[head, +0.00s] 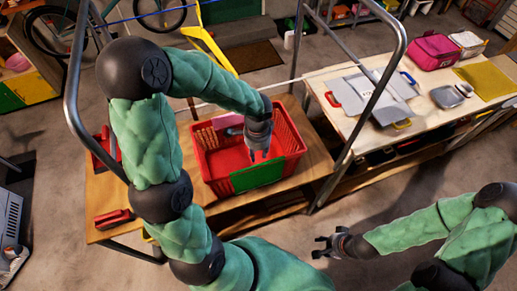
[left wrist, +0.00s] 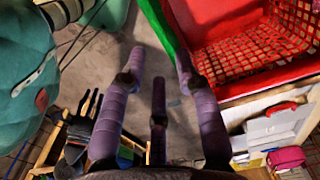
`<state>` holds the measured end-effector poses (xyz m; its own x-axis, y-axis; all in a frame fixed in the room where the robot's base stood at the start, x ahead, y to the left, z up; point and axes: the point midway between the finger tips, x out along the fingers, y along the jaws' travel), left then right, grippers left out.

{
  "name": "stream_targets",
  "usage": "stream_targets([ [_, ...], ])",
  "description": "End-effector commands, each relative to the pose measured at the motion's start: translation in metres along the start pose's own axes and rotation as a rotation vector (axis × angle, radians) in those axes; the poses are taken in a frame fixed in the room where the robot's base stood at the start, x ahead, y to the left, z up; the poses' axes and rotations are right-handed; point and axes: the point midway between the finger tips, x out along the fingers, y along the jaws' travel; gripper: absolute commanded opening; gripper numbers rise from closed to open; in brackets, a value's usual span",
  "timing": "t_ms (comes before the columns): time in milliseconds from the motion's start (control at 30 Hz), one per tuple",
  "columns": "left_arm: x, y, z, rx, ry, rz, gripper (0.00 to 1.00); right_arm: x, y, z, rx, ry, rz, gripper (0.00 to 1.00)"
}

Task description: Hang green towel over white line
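A green towel (head: 258,175) hangs over the near rim of the red basket (head: 298,128). In the left wrist view the towel (left wrist: 160,22) is a green strip along the basket's edge. My left gripper (head: 258,153) is over the basket, just behind the towel in the head view. Its fingers (left wrist: 158,72) are spread with nothing between them. A white line (head: 292,81) runs across behind the basket, between the metal frames, partly hidden by my left arm. My right gripper (head: 322,246) is open and empty, low to the right of the table.
The basket stands on a wooden table (head: 112,218) between metal tube frames (head: 381,85). A blue line (head: 140,16) shows at the back left. A red brush (head: 112,219) lies at the table's front left. A second table at right holds bags and clipboards (head: 372,97).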

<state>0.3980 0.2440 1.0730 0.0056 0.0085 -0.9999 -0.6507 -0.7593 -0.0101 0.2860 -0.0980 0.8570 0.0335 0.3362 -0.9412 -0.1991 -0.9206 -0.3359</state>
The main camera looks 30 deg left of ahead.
Motion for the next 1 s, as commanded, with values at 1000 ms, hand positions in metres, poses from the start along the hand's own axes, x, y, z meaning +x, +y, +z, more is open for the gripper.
stream_targets([
  [1000, 0.101, 0.001, 0.0, -0.001, 0.001, 0.002, 0.32, 0.078, 0.028, -0.003, 0.0, 0.001, 0.0, 0.4],
])
